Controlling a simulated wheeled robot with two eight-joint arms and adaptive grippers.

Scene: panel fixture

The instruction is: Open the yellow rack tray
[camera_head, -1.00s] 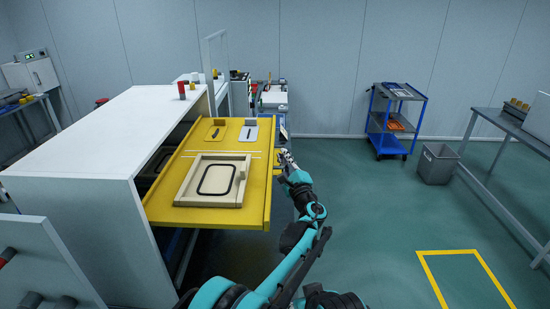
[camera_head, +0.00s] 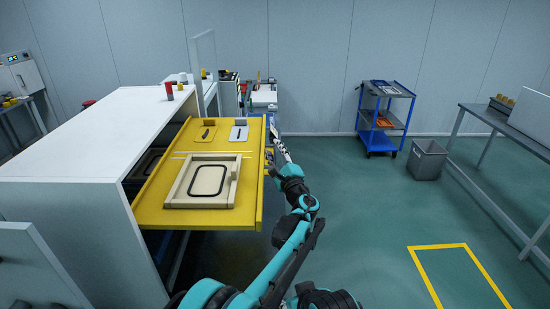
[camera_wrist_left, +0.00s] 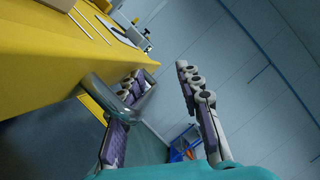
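The yellow rack tray (camera_head: 250,200) is pulled well out of the white cabinet (camera_head: 95,130) in the head view. It carries a framed panel fixture (camera_head: 204,182) and two small plates near its far end. My left gripper (camera_head: 279,145) is just beyond the tray's right edge. In the left wrist view the tray (camera_wrist_left: 40,60) has a grey metal handle (camera_wrist_left: 95,108). The left gripper's fingers (camera_wrist_left: 160,95) are spread apart. One finger overlaps the handle loop, the other stands clear; whether the first touches the handle I cannot tell. My right gripper is not visible.
A blue cart (camera_head: 383,118) stands at the back. A grey bin (camera_head: 427,160) and a grey table (camera_head: 510,125) are on the right. Yellow tape (camera_head: 437,246) marks the floor.

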